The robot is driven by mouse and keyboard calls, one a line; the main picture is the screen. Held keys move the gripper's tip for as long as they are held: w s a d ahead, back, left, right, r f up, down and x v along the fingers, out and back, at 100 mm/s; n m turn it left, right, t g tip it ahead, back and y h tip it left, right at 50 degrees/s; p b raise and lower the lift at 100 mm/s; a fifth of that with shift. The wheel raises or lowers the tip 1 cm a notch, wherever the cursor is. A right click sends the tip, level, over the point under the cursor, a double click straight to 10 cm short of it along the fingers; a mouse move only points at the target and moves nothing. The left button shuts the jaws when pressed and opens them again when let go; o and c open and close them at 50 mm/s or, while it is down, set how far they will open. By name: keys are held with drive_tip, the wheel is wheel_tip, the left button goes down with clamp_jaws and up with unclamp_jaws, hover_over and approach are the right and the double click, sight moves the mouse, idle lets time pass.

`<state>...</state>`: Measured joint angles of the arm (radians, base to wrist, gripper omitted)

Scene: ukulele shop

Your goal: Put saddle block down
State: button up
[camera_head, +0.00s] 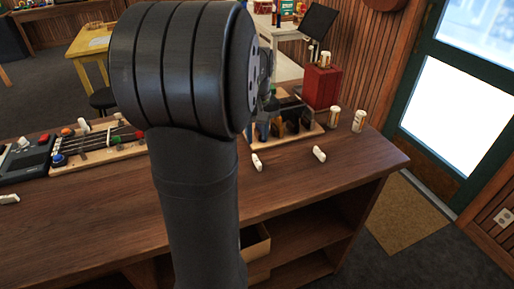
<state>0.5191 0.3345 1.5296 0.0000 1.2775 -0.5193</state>
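My own dark arm fills the middle of the view and covers part of the workbench (330,195). A small piece of what looks like my wrist shows past its right edge, but no fingertips can be made out. Two small white blocks lie apart on the bench top right of my arm: one (257,162) close to the arm, one (319,153) further right. Another small white piece (9,199) lies at the far left. I cannot tell which, if any, is the saddle block, or whether my gripper holds anything.
A wooden rack with dark tools (289,143) stands behind the white blocks. A red box (321,87) with a small jar on top and two more jars (334,117) are at the back right. A board with strings and knobs (98,148) lies left. The bench's front right is clear.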

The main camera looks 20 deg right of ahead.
sight(257, 160)
drive_tip(key=shift+r, duration=1.75)
wheel_tip(257, 160, down, 13)
drive_tip(key=shift+r, duration=2.4)
